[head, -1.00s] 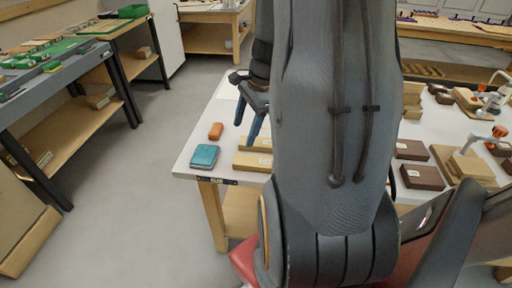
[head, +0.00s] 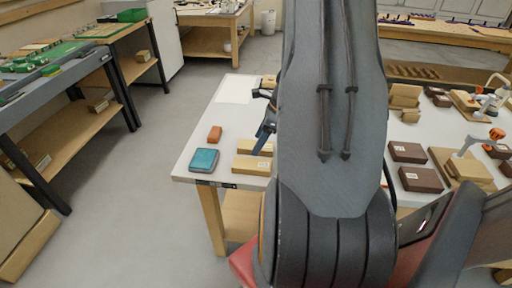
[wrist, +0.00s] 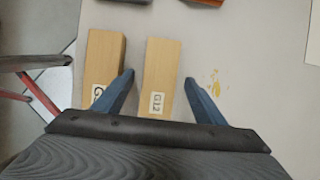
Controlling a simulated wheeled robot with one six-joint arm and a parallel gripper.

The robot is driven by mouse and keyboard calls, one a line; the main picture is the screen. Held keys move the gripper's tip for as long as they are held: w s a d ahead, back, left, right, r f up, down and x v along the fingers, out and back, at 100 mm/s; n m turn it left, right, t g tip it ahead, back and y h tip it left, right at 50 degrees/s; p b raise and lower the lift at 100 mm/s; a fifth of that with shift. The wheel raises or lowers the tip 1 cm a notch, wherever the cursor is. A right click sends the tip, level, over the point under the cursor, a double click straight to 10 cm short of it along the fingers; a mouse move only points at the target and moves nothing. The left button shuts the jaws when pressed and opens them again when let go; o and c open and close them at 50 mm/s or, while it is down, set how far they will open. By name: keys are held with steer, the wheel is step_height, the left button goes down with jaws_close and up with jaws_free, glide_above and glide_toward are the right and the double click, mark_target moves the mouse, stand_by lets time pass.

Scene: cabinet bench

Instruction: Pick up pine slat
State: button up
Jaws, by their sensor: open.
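Two pale pine slats lie side by side on the white bench top. The slat labelled G12 (wrist: 161,75) is between my finger tips in the wrist view; it appears to be the farther slat (head: 262,147) in the head view. The other slat (wrist: 103,62), its label partly covered by my left finger, is the nearer one (head: 252,165) in the head view. My gripper (wrist: 159,78) is open, with one blue finger on each side of the G12 slat. In the head view my gripper (head: 265,128) is partly hidden by my arm.
A white sheet (head: 236,89) lies farther back. Dark brown blocks (head: 408,152) and wooden pieces stand on the right of the bench.

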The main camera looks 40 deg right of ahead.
steer(key=shift+w+a+f, duration=0.15)
steer(key=shift+f, duration=0.3)
steer(key=c, duration=1.2)
steer(key=shift+r, duration=0.1)
